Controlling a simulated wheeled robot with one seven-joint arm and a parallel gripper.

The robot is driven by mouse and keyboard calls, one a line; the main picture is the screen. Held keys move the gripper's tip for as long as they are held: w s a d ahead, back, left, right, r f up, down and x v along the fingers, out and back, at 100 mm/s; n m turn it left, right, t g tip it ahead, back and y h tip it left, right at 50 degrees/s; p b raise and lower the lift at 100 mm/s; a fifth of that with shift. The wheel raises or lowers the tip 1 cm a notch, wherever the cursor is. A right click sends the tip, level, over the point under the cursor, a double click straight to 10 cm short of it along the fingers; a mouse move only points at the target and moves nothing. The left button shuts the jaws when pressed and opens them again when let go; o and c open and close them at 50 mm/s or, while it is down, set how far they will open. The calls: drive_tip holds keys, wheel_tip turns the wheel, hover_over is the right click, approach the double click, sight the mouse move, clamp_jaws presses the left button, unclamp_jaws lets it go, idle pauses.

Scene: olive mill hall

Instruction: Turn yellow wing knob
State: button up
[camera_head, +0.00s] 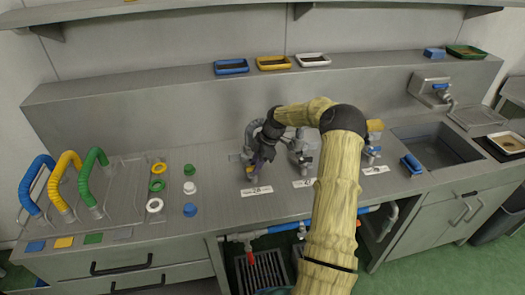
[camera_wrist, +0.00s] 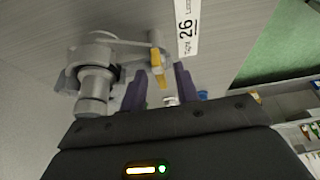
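The yellow wing knob (camera_wrist: 158,68) shows in the wrist view as a narrow upright yellow piece on a grey metal valve fitting (camera_wrist: 95,75). My gripper (camera_wrist: 160,75) has two dark purple fingers, apart, one on each side of the knob. Gaps show between knob and fingers, so they look open; whether either touches it I cannot tell.
A white label (camera_wrist: 186,25) marked 26 lies beside the valve. Another valve (camera_head: 300,152) stands close to the right, partly behind my arm. Coloured rings and caps (camera_head: 190,188) sit left on the bench. A sink (camera_head: 440,150) is at the right.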

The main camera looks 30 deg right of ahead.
drive_tip(key=b+v, duration=0.2)
drive_tip(key=v, duration=1.5)
drive_tip(key=shift+o, duration=0.4)
drive_tip(key=shift+d+f, duration=0.1)
